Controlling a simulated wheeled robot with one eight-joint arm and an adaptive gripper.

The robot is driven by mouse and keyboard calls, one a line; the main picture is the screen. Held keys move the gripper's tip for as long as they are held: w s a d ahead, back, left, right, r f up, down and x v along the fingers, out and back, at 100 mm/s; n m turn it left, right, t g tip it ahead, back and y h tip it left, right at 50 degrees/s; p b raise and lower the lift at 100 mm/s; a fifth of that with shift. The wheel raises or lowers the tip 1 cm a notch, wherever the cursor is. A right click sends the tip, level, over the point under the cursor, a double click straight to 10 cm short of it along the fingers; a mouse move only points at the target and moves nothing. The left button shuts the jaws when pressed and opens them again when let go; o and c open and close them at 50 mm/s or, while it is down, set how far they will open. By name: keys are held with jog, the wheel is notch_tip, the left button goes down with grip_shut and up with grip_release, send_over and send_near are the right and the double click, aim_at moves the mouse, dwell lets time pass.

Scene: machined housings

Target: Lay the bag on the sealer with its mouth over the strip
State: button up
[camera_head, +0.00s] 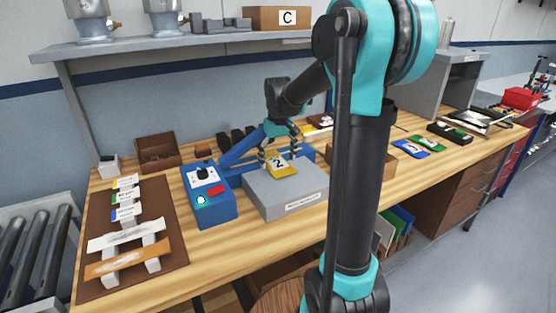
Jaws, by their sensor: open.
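The sealer has a blue control box (210,204) with a dial, a red switch and a lit green button, plus a raised blue arm (240,148). A grey block (292,193) stands in front of its blue bar. A yellow bag marked 2 (279,168) is at the back of the grey block's top, close to the bar. My gripper (281,155) is open, pointing down with its fingers around or just above the bag. The sealing strip and the bag's mouth cannot be made out behind the fingers.
A brown mat (166,218) with white racks and labelled packets lies at the left. A brown open box (157,150) stands behind. Blue (410,148) and green (431,143) packets lie to the right. A shelf (160,45) overhangs the back. The front bench edge is mostly clear.

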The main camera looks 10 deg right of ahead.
aim_at(278, 163)
jog(key=shift+r, duration=0.1)
notch_tip(278, 163, up, 13)
dwell(0.5)
